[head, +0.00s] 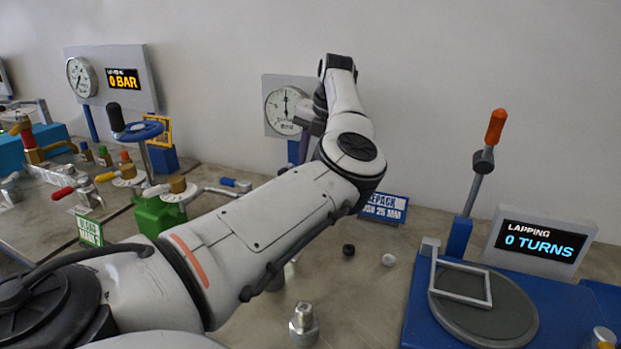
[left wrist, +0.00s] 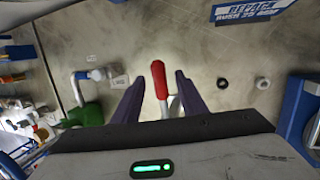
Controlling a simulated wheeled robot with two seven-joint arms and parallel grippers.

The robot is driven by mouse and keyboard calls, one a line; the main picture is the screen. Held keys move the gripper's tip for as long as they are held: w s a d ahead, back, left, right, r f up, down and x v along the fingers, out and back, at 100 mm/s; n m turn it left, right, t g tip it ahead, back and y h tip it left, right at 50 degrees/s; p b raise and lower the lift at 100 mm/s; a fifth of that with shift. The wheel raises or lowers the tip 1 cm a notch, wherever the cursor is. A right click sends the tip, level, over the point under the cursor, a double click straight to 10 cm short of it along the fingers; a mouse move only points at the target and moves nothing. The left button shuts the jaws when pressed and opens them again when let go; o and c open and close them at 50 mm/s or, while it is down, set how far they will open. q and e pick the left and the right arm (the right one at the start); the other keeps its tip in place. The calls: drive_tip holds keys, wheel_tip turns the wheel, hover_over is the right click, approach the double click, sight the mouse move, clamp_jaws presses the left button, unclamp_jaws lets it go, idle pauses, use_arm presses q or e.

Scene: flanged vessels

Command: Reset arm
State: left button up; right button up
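My left arm (head: 265,215) reaches from the lower left across the middle of the head view, up to a dial gauge. In the left wrist view my left gripper (left wrist: 160,77) shows two dark fingers spread apart. A red handle (left wrist: 159,80) with a pale stem lies between them in the picture, with gaps on both sides. I cannot tell how far below the fingers it is. My right gripper is in neither view.
A dial gauge (head: 286,107) stands behind my wrist. A lapping plate (head: 485,305) with an orange-handled lever (head: 496,127) stands at right. A blue handwheel (head: 138,131) and green valve block (head: 158,214) are at left. A black ring (head: 348,250) and white ring (head: 389,260) lie on the bench.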

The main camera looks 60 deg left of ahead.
use_arm(q)
drive_tip(key=shift+v, duration=0.85)
